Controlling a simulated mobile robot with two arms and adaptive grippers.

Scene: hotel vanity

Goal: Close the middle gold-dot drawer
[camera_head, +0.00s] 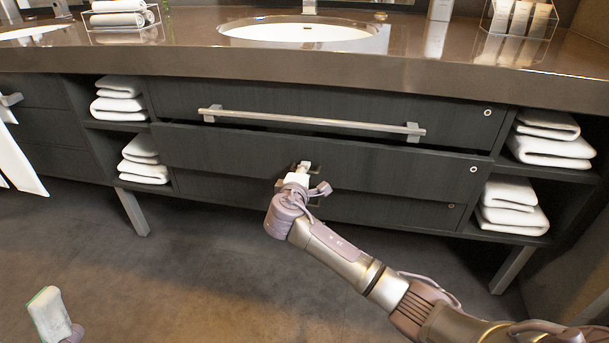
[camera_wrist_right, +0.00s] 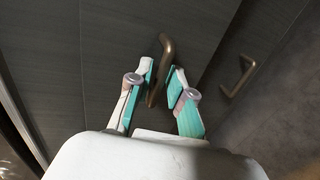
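The middle drawer (camera_head: 400,163) has a dark front with a small round gold dot (camera_head: 474,169) near its right end. It stands out a little from the cabinet, with a dark gap along its top edge. My right gripper (camera_head: 306,170) is at the middle of this drawer front. In the right wrist view, its teal-padded fingers (camera_wrist_right: 162,76) are apart, one on each side of a bronze handle (camera_wrist_right: 166,45); I cannot tell whether they touch it. Part of my left gripper (camera_head: 50,312) shows low at the left, away from the cabinet; its fingers cannot be made out.
The top drawer (camera_head: 330,98) has a long bar handle (camera_head: 310,122). The bottom drawer (camera_head: 390,210) sits below; another handle (camera_wrist_right: 238,76) shows in the wrist view. Folded towels (camera_head: 548,138) fill side shelves. A sink (camera_head: 300,32) is above. The floor (camera_head: 190,270) in front is clear.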

